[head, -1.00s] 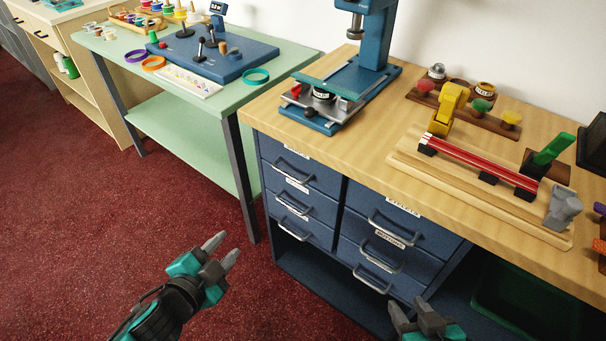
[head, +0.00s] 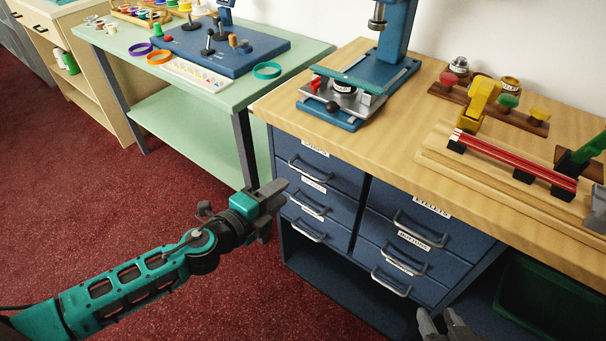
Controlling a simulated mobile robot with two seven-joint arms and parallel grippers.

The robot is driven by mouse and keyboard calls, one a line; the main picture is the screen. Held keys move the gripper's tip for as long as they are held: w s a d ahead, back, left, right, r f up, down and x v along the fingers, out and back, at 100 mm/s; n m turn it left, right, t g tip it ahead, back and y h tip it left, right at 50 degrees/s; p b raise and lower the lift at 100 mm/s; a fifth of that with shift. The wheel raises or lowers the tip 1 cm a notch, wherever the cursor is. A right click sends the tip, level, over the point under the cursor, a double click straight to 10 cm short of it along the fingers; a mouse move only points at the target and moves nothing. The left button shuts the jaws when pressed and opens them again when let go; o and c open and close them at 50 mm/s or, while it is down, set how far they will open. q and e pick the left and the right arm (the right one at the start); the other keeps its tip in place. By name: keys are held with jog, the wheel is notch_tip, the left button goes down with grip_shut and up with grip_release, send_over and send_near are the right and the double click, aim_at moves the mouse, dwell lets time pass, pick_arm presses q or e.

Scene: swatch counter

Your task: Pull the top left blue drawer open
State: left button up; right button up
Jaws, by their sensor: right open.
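The top left blue drawer (head: 340,178) is shut in the cabinet under the wooden counter. Its silver handle (head: 308,173) is in plain view below a white label. My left gripper (head: 283,190) is just left of the left drawer column in the picture, its fingers pointing toward the cabinet near the height of the top two handles. It looks apart from the handle, and no object shows in it. The gap between its fingers is hidden by the angle. My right gripper (head: 440,322) is open and empty at the bottom edge, below the right drawer column and partly cut off.
More shut blue drawers with silver handles lie below and to the right. A blue press (head: 378,72) and a wooden fixture (head: 440,150) stand on the counter (head: 390,150). A green table (head: 215,100) stands to the left, its dark leg near my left gripper.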

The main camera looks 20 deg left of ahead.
aim_at(305, 174)
pick_arm(q)
jog(key=x, duration=0.9)
jog(key=shift+c, duration=0.5)
grip_shut()
jog(key=shift+a, duration=0.1)
dwell(0.7)
